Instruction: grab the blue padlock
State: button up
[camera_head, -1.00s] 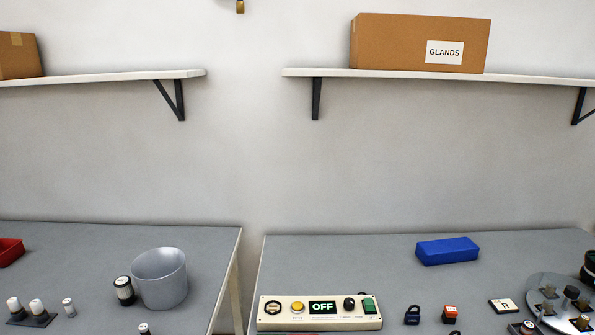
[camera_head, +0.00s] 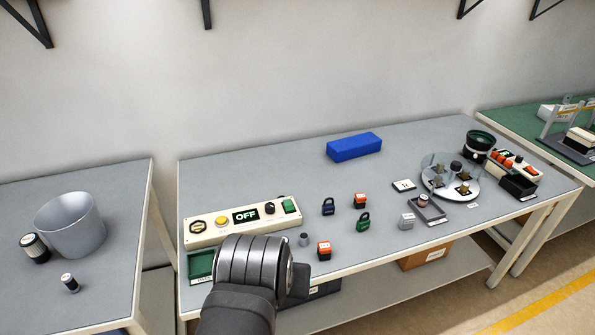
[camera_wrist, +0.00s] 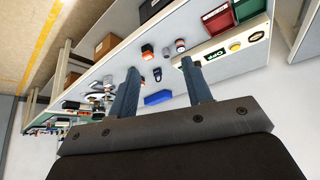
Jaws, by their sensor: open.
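The blue padlock (camera_head: 328,207) stands on the grey table in the head view, just right of the control panel. In the wrist view a small dark blue shape (camera_wrist: 157,75) between the fingers looks like it. My gripper (camera_wrist: 160,66) shows two dark fingers spread apart with nothing between them; it is well away from the table items. In the head view my arm rises in front of the panel, and the fingers cannot be made out there. A green padlock (camera_head: 363,222) stands right of the blue one.
The OFF panel (camera_head: 240,221) lies left of the padlock. Orange-topped blocks (camera_head: 324,250) (camera_head: 360,200) and a small grey cylinder (camera_head: 304,239) are close around it. A blue box (camera_head: 354,147) lies behind, with clear table between. A round plate (camera_head: 450,178) with parts is at right.

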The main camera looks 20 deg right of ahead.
jog(key=w+d+r+m+t+h, duration=0.1)
jog(key=w+d+r+m, duration=0.3)
jog(key=w+r+m, duration=0.25)
jog(key=w+d+r+m+t, duration=0.1)
jog(key=w+d+r+m, duration=0.35)
jog(key=w+m, duration=0.2)
jog(key=m+g, duration=0.1)
jog(key=g, duration=0.7)
send_over(326, 200)
jog(key=a, duration=0.6)
notch_tip(326, 200, down, 18)
jog(key=shift+h, duration=0.5)
jog(key=x, duration=1.2)
jog(key=w+x, duration=0.1)
jog(key=x, duration=0.5)
jog(key=shift+w+d+f, duration=0.1)
jog(key=shift+f, duration=0.05)
grip_shut()
